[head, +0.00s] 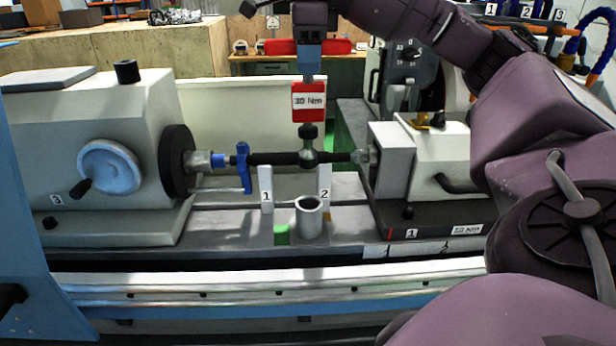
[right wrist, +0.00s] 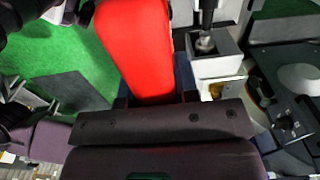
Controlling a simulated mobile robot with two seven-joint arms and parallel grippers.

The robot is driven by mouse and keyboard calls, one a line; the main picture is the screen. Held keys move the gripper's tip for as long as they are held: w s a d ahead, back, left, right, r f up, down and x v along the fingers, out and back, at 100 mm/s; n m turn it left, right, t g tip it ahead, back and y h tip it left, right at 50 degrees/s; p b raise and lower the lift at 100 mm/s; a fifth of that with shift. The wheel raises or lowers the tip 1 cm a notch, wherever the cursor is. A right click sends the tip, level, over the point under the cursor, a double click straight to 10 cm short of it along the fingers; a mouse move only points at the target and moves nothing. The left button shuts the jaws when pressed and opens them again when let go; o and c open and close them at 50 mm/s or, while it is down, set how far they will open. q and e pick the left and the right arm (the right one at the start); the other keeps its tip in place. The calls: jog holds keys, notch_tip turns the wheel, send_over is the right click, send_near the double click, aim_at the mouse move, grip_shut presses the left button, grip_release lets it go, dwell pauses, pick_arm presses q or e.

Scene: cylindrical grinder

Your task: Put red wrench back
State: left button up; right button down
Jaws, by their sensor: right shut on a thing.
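The red wrench (head: 309,101), labelled 30 Nm, hangs upright above the middle of the dark shaft. Its dark lower end is over a rounded joint on the shaft; I cannot tell whether they touch. My right gripper (head: 311,66) is shut on its upper end from above. In the right wrist view, the broad red body (right wrist: 140,45) extends from the jaws, partly hidden by my gripper. A label reading 30 Nm (head: 467,230) is on the dark base at the right, beside the number 1. My left gripper is not in view.
The shaft (head: 270,158) spans between the left headstock (head: 95,140) and the right tailstock (head: 440,150). A blue clamp (head: 242,165) sits on it. Numbered white supports and a grey cup (head: 309,217) stand below. A red object (head: 338,46) shows behind my gripper.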

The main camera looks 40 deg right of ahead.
aim_at(309, 156)
notch_tip(309, 156, down, 15)
jog(key=shift+r, duration=0.1)
jog(key=shift+d+f, duration=0.1)
jog(key=shift+f, duration=1.95)
jog(key=shift+f, duration=0.15)
jog(key=c, duration=0.9)
grip_release()
jog(key=shift+s, duration=0.1)
jog(key=shift+o, duration=0.2)
